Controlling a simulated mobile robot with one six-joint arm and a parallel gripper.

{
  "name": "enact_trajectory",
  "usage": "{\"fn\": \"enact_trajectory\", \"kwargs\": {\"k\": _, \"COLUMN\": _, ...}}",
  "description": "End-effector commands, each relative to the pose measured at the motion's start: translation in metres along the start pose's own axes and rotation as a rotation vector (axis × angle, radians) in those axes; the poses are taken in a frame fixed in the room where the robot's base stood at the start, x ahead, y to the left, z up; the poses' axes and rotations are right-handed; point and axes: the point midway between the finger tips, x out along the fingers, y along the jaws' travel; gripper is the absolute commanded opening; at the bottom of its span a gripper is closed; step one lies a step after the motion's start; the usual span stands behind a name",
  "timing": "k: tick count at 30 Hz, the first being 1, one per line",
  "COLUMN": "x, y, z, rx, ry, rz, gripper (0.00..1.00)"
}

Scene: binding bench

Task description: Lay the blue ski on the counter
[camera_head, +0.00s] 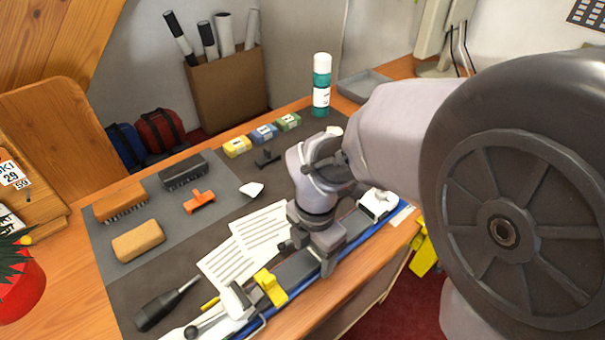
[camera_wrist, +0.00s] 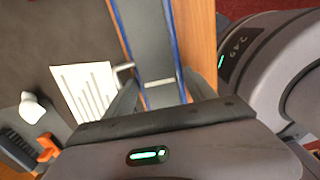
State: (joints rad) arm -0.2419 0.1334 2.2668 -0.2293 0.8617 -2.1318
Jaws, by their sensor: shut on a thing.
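The blue ski (camera_head: 300,272) is a long grey board with blue edges. It runs along the front edge of the counter (camera_head: 65,270), from lower left to right. My gripper (camera_head: 322,262) is above its middle, shut on it with a finger at each long side. In the wrist view the ski (camera_wrist: 150,45) passes between the fingers of my gripper (camera_wrist: 165,92). A white clamp-like part (camera_head: 238,300) and a yellow block (camera_head: 270,287) are at its left end. A white part (camera_head: 378,203) is at its right. Whether the ski touches the counter is hidden.
White sheets (camera_head: 245,240) lie just behind the ski. A black-handled tool (camera_head: 160,308), brushes (camera_head: 120,200), an orange tool (camera_head: 198,201) and wax blocks (camera_head: 263,133) lie on the dark mat. A green bottle (camera_head: 321,85) stands at the back. The mat's middle has some free room.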

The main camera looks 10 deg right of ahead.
Motion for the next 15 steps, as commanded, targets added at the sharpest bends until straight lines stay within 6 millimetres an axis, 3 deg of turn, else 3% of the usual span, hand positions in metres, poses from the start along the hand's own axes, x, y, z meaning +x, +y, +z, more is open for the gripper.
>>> {"fn": "enact_trajectory", "kwargs": {"k": 8, "x": 0.0048, "y": 0.0002, "z": -0.0002, "rx": 0.001, "ry": 0.001, "rz": 0.001, "gripper": 0.00}}
{"fn": "enact_trajectory", "kwargs": {"k": 9, "x": 0.0051, "y": 0.0002, "z": -0.0002, "rx": 0.001, "ry": 0.001, "rz": 0.001, "gripper": 0.66}}
{"fn": "enact_trajectory", "kwargs": {"k": 12, "x": 0.0046, "y": 0.0001, "z": -0.0002, "rx": 0.001, "ry": 0.001, "rz": 0.000, "gripper": 0.86}}
{"fn": "enact_trajectory", "kwargs": {"k": 15, "x": 0.0047, "y": 0.0000, "z": -0.0002, "rx": 0.001, "ry": 0.001, "rz": 0.000, "gripper": 0.89}}
